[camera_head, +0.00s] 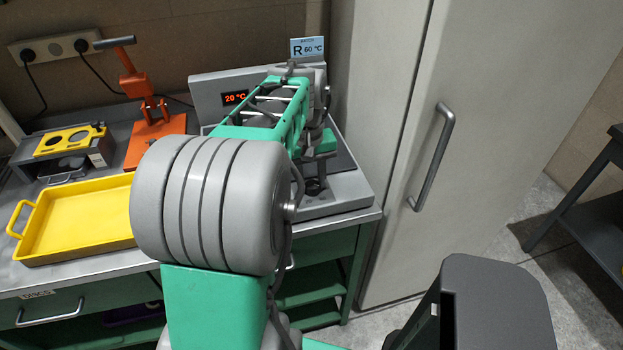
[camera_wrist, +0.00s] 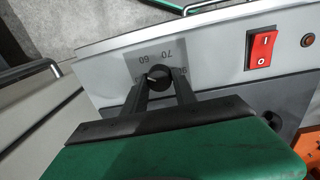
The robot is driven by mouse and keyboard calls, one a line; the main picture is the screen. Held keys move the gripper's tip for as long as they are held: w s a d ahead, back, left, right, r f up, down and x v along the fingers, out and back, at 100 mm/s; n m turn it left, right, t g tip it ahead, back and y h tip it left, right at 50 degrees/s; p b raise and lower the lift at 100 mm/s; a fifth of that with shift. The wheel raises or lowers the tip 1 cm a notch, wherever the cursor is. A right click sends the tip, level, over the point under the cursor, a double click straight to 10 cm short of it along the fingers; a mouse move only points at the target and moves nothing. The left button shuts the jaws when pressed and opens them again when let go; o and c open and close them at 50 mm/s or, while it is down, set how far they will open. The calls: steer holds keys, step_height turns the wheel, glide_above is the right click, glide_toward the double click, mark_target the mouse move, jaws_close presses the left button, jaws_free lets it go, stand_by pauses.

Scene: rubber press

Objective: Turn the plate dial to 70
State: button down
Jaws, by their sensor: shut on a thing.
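The plate dial (camera_wrist: 158,75) is a small black knob on the press's grey panel, in the wrist view. My gripper (camera_wrist: 161,83) is shut on the knob, one dark finger on each side. In the head view my arm hides the dial and fingertips. The press's red display (camera_head: 235,98) reads 20 °C.
A card (camera_head: 307,48) above the press reads R 60 °C. A red switch (camera_wrist: 262,46) sits beside the dial. A yellow tray (camera_head: 80,222), an orange lever press (camera_head: 150,130) and a yellow-topped fixture (camera_head: 70,141) are left. A tall cabinet (camera_head: 470,110) stands close right.

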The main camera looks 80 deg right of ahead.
steer(key=m, duration=0.4)
steer(key=shift+f+m+b, duration=0.1)
steer(key=shift+m+b, duration=0.2)
steer(key=shift+b, duration=0.05)
steer(key=m+b, duration=0.1)
steer(key=m, duration=0.3)
steer(key=shift+m+y+b, duration=0.3)
steer(key=shift+b, duration=0.05)
steer(key=m+b, duration=0.3)
steer(key=m, duration=0.2)
steer(key=shift+f, duration=0.15)
steer(key=shift+m+b, duration=1.25)
steer(key=shift+m, duration=0.05)
steer(key=shift+r, duration=0.2)
